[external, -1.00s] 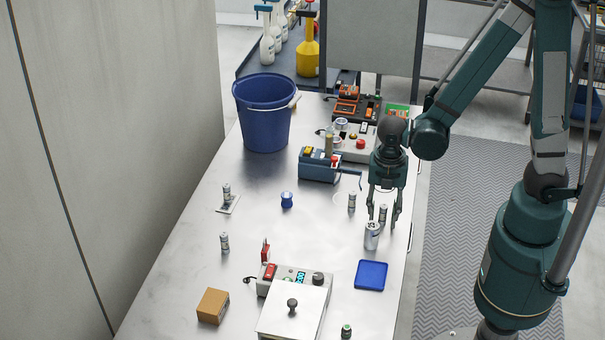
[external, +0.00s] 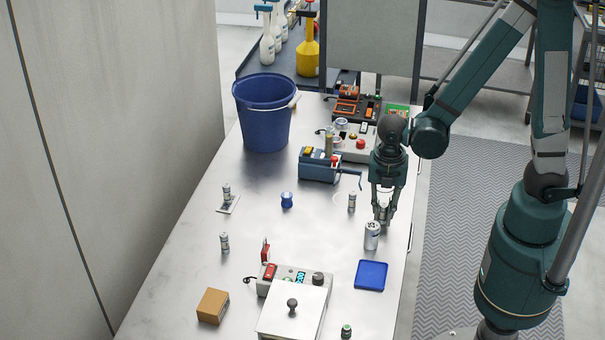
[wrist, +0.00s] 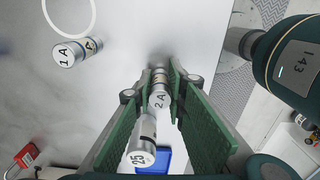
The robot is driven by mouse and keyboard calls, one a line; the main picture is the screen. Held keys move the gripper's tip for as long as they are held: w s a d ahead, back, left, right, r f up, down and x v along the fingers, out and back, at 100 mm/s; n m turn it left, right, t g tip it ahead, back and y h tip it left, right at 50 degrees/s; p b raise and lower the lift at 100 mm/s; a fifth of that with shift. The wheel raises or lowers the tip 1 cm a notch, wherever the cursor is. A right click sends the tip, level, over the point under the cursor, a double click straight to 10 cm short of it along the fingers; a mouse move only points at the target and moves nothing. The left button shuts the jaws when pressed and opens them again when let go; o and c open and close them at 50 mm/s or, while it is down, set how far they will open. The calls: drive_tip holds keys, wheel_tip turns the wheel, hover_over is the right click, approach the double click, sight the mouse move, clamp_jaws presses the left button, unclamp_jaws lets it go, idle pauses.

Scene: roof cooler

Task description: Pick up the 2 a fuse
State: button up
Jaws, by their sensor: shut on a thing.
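The 2 A fuse (wrist: 159,98) is a small silver cylinder marked "2 A" in the wrist view. It stands between the two green-padded fingers of my gripper (wrist: 160,90), which is shut on it. In the external view my gripper (external: 384,218) points down at the right part of the table, and the fingers mostly hide the fuse. A larger silver can (external: 372,236) stands just in front of the gripper; it also shows in the wrist view (wrist: 141,155), marked "25". A fuse marked "1 A" (wrist: 76,51) stands apart, to the left in the wrist view.
Other fuses (external: 224,243) stand at the left. The left middle is mostly clear.

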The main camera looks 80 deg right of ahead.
sight(384, 204)
drive_tip(key=shift+r+p, duration=0.9)
drive_tip(key=shift+r, duration=3.85)
drive_tip(key=shift+w, duration=0.1)
drive_tip(key=shift+c, duration=0.2)
